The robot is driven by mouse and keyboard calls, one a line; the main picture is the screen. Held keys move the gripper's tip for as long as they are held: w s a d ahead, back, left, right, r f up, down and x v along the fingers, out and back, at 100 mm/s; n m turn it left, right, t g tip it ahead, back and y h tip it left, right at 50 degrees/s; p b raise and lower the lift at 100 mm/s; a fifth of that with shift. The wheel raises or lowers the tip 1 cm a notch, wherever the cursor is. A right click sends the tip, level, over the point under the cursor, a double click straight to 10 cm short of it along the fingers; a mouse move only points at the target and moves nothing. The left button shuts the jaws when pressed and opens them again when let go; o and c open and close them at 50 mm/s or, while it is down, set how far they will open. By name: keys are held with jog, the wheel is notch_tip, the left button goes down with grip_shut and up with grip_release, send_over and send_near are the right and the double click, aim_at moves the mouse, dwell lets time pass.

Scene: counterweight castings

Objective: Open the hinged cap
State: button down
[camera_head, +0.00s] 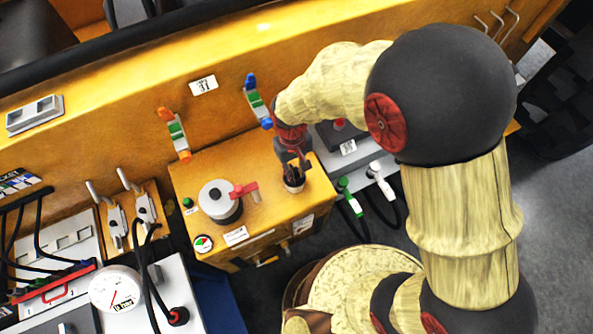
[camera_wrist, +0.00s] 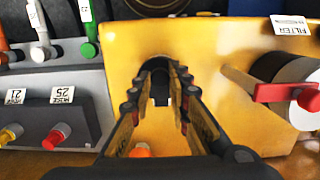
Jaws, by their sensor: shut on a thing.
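My gripper (camera_head: 292,168) points down at the right part of the yellow box's top. In the wrist view its two fingers (camera_wrist: 160,72) run close together around a small dark piece. This dark piece, which I take for the hinged cap (camera_wrist: 160,97), is mostly hidden between the fingers. Below the fingertips in the head view is a dark round neck (camera_head: 294,186) with a pale rim. I cannot tell how far the cap is tilted.
A white-topped filter (camera_head: 215,197) with a red handle (camera_head: 243,190) stands left of my gripper on the yellow box (camera_head: 262,222). Green and white nozzles with hoses (camera_head: 345,184) are at the right. Coloured levers (camera_head: 176,134) line the wall behind. A gauge (camera_head: 116,289) is at lower left.

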jog(key=shift+w+a+r+g+h+p, duration=0.25)
jog(key=shift+w+r+g+h+p, duration=0.15)
jog(key=shift+g+p, duration=0.4)
jog(key=shift+w+a+r+g+h+p, duration=0.25)
jog(key=shift+w+g+h+p, duration=0.2)
jog(key=shift+g+p, duration=0.35)
jog(key=c, duration=1.7)
grip_release()
jog(key=shift+o, duration=0.2)
jog(key=v, duration=1.2)
jog(key=shift+s, duration=0.2)
jog(key=shift+a, duration=0.1)
